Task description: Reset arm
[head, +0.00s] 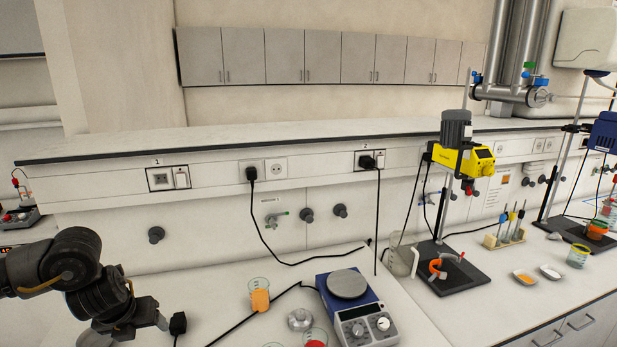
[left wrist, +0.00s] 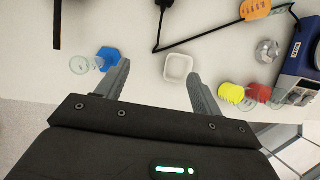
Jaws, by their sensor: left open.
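My left arm comes in at the lower left of the head view. Its gripper (head: 148,320) hangs over the front left of the white bench (head: 210,300). In the left wrist view the two grey fingers (left wrist: 161,88) are spread wide with nothing between them. A white square dish (left wrist: 178,68) lies on the bench beyond the fingertips. A blue hexagonal base (left wrist: 108,57) with a clear glass cylinder lies by the left finger. The fingers appear clear of both. My right gripper is in neither view.
Black cables cross the bench.

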